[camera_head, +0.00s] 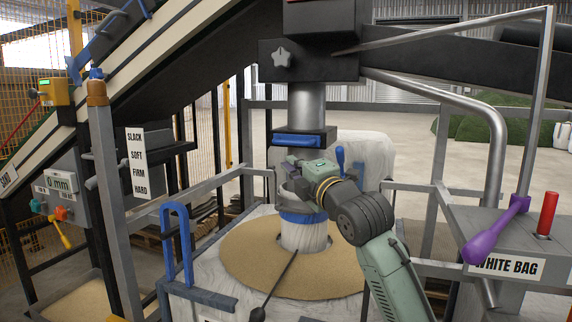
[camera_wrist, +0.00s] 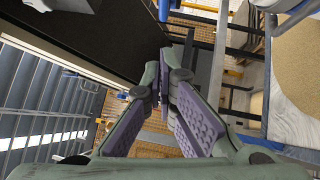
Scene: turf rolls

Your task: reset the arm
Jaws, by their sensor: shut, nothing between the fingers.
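My green-grey arm (camera_head: 394,270) rises from the bottom right of the head view and bends to the left at its dark wrist. My gripper (camera_head: 292,178) is in front of the metal spout column, above the blue ring (camera_head: 302,216) and the sand. In the head view I cannot tell whether it touches the column. In the wrist view, the two purple-padded fingers of my gripper (camera_wrist: 168,75) come together at the tips. Nothing is between them.
A bag of sand (camera_head: 245,262) sits under the spout. A purple-handled lever (camera_head: 492,232) and red handle (camera_head: 547,212) stand at the right. A blue hooped handle (camera_head: 176,240), grey rails and the sloping conveyor (camera_head: 100,85) are at the left. Open floor lies behind.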

